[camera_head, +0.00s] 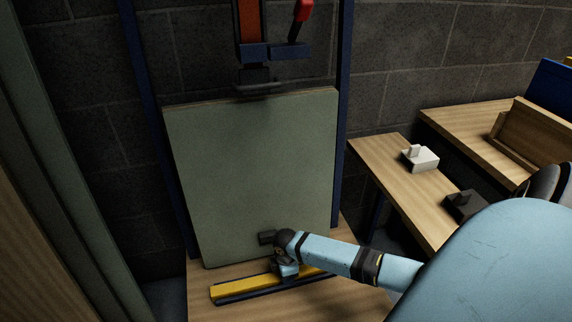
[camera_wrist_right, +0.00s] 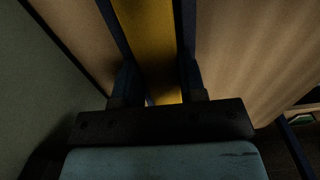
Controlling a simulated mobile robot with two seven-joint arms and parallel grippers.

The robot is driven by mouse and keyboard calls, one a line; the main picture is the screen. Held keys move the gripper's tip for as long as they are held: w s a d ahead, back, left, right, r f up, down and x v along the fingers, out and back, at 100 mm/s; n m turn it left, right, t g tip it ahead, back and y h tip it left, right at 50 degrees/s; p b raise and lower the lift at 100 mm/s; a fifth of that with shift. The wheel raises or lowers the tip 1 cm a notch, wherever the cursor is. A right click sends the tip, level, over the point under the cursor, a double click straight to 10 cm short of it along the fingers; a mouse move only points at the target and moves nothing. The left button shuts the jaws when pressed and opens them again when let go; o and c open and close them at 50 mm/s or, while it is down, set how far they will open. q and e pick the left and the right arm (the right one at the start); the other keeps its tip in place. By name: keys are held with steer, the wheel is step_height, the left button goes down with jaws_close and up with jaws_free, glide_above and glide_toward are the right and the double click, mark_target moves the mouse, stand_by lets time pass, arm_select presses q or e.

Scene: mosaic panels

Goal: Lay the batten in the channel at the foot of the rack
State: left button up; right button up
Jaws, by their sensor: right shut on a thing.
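The yellow batten (camera_head: 232,289) runs along the dark channel (camera_head: 255,293) at the foot of the rack (camera_head: 344,70). In the right wrist view the batten (camera_wrist_right: 147,35) lies lengthwise between the channel's two dark walls (camera_wrist_right: 186,30). I cannot tell whether it rests on the channel floor or sits slightly above it. My right gripper (camera_head: 286,271) is shut on the batten near its middle, one finger on each side. It also shows in the right wrist view (camera_wrist_right: 156,82). My left gripper is not in view.
A grey-green panel (camera_head: 250,170) leans upright in the rack, close behind the channel. A clamp with a red handle (camera_head: 304,10) hangs above it. At right, a wooden bench (camera_head: 390,165) holds a white block (camera_head: 420,158) and a dark block (camera_head: 463,205).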

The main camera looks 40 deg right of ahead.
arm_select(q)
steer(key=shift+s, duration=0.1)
arm_select(e)
steer(key=shift+f, duration=0.3)
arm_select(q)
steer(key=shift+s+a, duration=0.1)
arm_select(e)
steer(key=shift+s+f, duration=0.1)
steer(key=shift+f, duration=0.05)
steer(key=o, duration=1.1)
steer(key=shift+f, duration=0.2)
steer(key=shift+c, duration=0.2)
steer(key=shift+s+a+f, duration=0.1)
steer(key=shift+s+a, duration=0.05)
steer(key=shift+s, duration=0.05)
steer(key=shift+a, duration=0.1)
steer(key=shift+r, duration=0.5)
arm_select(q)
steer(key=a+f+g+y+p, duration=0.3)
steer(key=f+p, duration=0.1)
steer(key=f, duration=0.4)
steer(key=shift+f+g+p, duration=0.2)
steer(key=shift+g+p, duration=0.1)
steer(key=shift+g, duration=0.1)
arm_select(e)
step_height(320, 180, up, 12)
steer(key=shift+w+d+r, duration=0.2)
steer(key=shift+w+r, duration=0.05)
steer(key=shift+w, duration=0.05)
